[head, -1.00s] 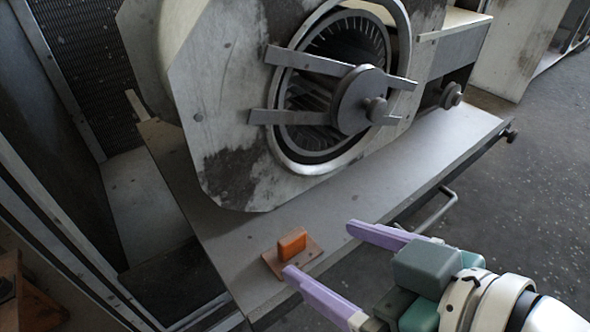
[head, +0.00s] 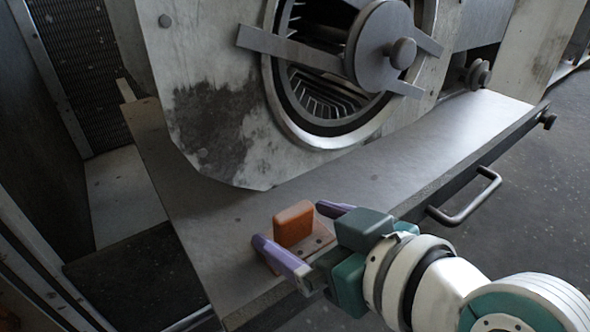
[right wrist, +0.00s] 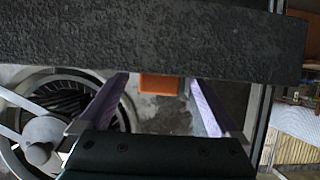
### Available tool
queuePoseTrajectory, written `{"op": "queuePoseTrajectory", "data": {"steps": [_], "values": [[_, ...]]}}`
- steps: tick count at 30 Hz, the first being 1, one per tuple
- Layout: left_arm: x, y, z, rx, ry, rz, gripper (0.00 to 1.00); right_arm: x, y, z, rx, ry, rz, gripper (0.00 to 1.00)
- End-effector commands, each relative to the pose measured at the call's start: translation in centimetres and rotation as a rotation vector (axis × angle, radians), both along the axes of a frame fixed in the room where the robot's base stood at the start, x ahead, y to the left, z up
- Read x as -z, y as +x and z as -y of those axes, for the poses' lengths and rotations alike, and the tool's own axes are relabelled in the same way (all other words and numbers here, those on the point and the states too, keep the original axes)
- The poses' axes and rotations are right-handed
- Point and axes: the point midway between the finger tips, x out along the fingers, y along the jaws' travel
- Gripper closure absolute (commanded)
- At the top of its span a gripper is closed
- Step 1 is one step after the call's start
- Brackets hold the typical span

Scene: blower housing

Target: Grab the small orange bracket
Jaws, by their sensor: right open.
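The small orange bracket (head: 293,224) stands upright on its flat base plate near the front edge of the grey shelf. My right gripper (head: 298,226) is open, with one purple finger on the left of the bracket and the other behind it on the right. In the right wrist view the orange block (right wrist: 162,88) shows between the two purple fingers of my right gripper (right wrist: 158,88), with gaps on both sides. Part of the bracket's base is hidden by the near finger. My left gripper is not in view.
The shelf (head: 215,235) carries the blower housing (head: 215,110) with its round fan opening behind the bracket. A dark handle (head: 468,200) sticks out from the shelf's front edge on the right. In the right wrist view, a dark beam-like edge (right wrist: 150,45) crosses the top.

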Motion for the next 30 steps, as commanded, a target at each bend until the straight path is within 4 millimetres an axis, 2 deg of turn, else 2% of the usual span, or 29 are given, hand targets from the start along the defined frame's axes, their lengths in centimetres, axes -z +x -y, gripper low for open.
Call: {"op": "queuePoseTrajectory", "data": {"steps": [1, 3, 12, 30], "values": [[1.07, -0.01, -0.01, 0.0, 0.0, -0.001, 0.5, 0.79, 0.64, -0.39, 0.001, 0.002, 0.002, 0.03], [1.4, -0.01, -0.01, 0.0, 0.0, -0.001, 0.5, 1.0, 1.15, -0.75, 0.001, 0.0, 0.001, 0.03], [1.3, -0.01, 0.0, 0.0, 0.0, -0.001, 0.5, 0.86, 1.44, -0.96, 0.0, -0.002, 0.0, 0.04], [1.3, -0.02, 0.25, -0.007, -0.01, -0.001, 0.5, 0.87, 1.41, -0.94, 0.0, -0.002, 0.0, 0.71]]}}
